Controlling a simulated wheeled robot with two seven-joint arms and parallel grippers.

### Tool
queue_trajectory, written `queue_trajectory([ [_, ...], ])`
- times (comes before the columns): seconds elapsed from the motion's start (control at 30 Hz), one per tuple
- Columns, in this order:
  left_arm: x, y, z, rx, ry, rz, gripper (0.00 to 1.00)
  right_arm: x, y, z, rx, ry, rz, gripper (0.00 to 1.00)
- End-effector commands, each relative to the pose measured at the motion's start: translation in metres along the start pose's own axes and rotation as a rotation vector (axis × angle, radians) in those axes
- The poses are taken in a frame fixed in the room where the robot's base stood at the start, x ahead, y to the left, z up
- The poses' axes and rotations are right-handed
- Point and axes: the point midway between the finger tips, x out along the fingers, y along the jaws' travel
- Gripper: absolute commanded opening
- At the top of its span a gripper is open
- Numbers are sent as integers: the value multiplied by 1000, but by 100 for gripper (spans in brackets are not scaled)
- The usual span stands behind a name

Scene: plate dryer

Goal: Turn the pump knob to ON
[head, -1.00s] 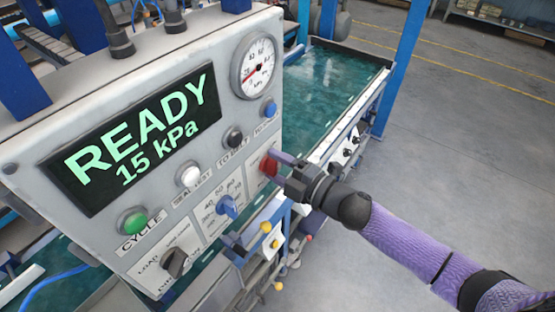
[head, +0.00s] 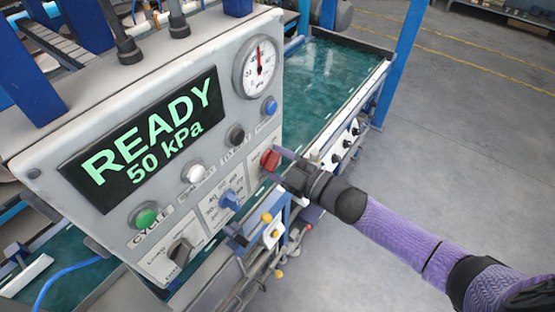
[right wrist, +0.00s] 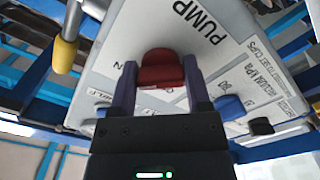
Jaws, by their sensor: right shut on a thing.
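The red pump knob (head: 269,160) is at the right edge of the grey control panel (head: 140,75). In the right wrist view the knob (right wrist: 160,72) sits between the two purple fingers of my right gripper (right wrist: 160,66), which touch its sides. The word PUMP is printed beside it, and a letter N shows near the left finger. In the head view my right gripper (head: 277,164) reaches the knob from the right and partly covers it. The display (head: 145,140) reads READY and 50 kPa. The gauge (head: 259,66) needle points nearly straight up. My left gripper is out of view.
A blue knob (head: 229,200) and a black knob (head: 180,250) sit left of the red one. A green button (head: 145,217), a white button (head: 194,172) and others line the panel. The floor at right is clear.

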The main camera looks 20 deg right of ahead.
Motion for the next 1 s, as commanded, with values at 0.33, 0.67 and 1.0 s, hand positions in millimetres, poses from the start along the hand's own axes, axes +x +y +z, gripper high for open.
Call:
queue_trajectory([
  [0.33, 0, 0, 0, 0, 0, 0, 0, 0, -1, 1, 10, -2, -2, 3],
  [0.67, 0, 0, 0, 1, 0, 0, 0, 0, -1, 0, 8, -1, -1, 97],
  [1.0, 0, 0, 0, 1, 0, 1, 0, -13, -1, 1, 8, -3, -1, 97],
])
